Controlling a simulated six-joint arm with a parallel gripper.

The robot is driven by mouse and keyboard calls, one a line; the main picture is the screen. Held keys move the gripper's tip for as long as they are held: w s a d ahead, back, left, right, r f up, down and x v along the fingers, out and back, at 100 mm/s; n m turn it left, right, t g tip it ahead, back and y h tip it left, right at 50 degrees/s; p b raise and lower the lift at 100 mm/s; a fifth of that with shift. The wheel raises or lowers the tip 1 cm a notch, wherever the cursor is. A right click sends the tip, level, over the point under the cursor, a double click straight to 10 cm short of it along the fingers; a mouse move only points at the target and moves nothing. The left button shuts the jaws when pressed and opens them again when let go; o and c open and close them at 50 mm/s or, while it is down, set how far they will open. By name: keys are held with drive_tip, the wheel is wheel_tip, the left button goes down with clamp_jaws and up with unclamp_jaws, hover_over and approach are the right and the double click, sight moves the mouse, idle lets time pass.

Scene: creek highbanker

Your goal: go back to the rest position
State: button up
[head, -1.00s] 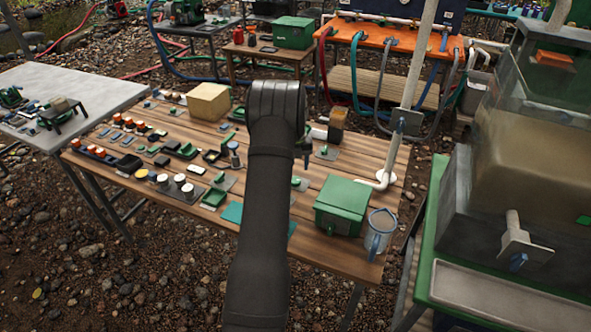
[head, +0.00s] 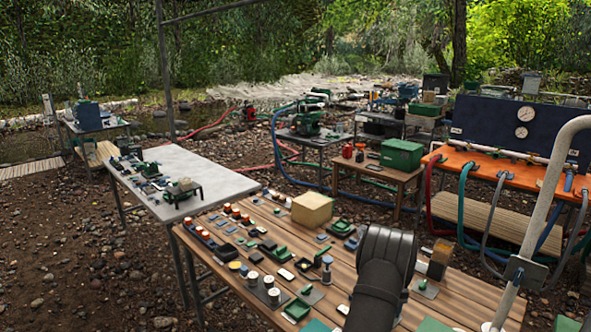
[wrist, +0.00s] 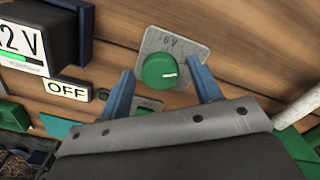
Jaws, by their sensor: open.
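My gripper (wrist: 166,92) shows in the wrist view with its two blue fingers apart and nothing between them. It is over the wooden table (wrist: 235,45). A grey plate with a round green knob (wrist: 158,71) lies just beyond the fingertips; I cannot tell how far below them it is. In the head view my dark arm (head: 380,280) rises over the front of the wooden table (head: 465,300) and hides the gripper.
An "OFF" label (wrist: 67,90) and a "12 V" block (wrist: 28,40) are near the gripper in the wrist view. A tan block (head: 311,208), several small parts and a white upright pipe (head: 540,200) stand on the table. A grey table (head: 215,168) is at left.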

drive_tip(key=shift+n, duration=0.6)
